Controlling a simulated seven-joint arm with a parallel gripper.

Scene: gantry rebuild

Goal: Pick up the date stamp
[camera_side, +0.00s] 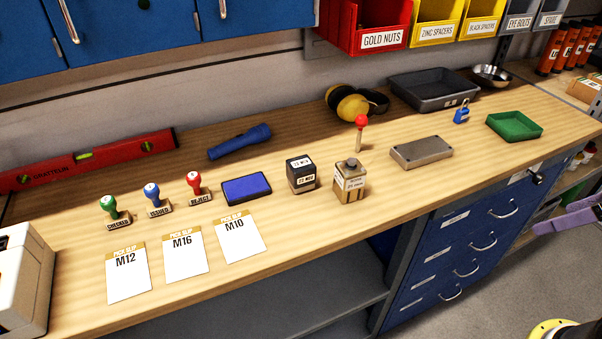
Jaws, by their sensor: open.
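A dark block with a white label that seems to read "23 MAY" (301,174) stands upright on the wooden bench, right of the blue ink pad (246,188); it looks like the date stamp. The purple end of my gripper (551,217) shows at the right edge, partly cut off. It is open and empty, off the bench front and far from the block.
Handled stamps CHECKED (112,212), ISSUED (155,203) and REJECT (197,189) stand left of the pad. Pick slips (184,254) lie in front. A grey metal block (421,152) and green tray (514,126) lie right. Earmuffs (348,103) and a torch (240,141) are behind.

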